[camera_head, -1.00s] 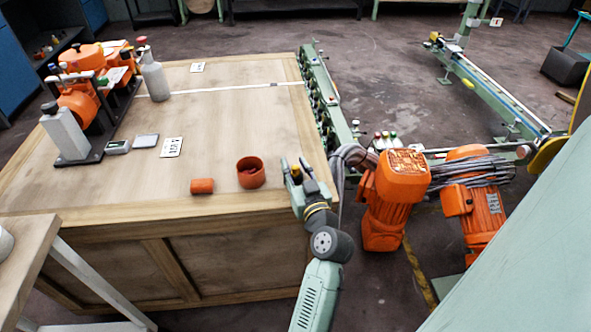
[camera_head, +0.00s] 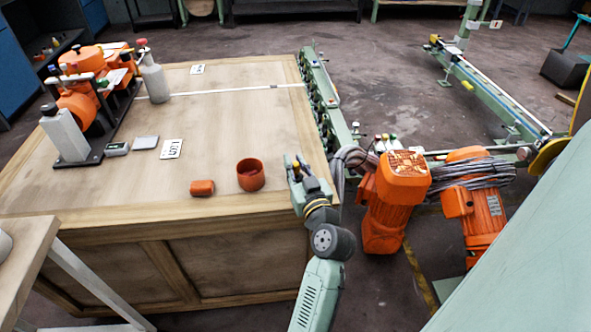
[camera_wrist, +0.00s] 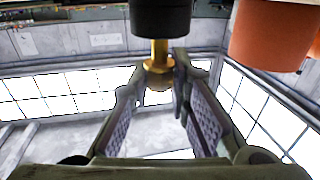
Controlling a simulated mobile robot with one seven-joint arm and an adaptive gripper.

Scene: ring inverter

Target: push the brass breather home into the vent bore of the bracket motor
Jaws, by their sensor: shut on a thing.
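My gripper (camera_wrist: 160,75) is shut on the brass breather (camera_wrist: 159,52), a golden stem with a wider collar held between the fingertips in the wrist view. A black cylinder (camera_wrist: 160,16) sits at the stem's upper end; I cannot tell whether it belongs to the breather. In the head view my gripper (camera_head: 305,172) is above the right edge of the bench, and the breather is not clear there. Orange motors (camera_head: 395,185) (camera_head: 475,205) stand right of it. I cannot tell which is the bracket motor, and no vent bore is visible.
An orange cup (camera_head: 250,176) and a small orange piece (camera_head: 202,188) stand left of my gripper on the wooden bench (camera_head: 220,120). A green rail (camera_head: 326,95) runs along its right edge. An orange cylinder (camera_wrist: 270,35) is close at upper right in the wrist view.

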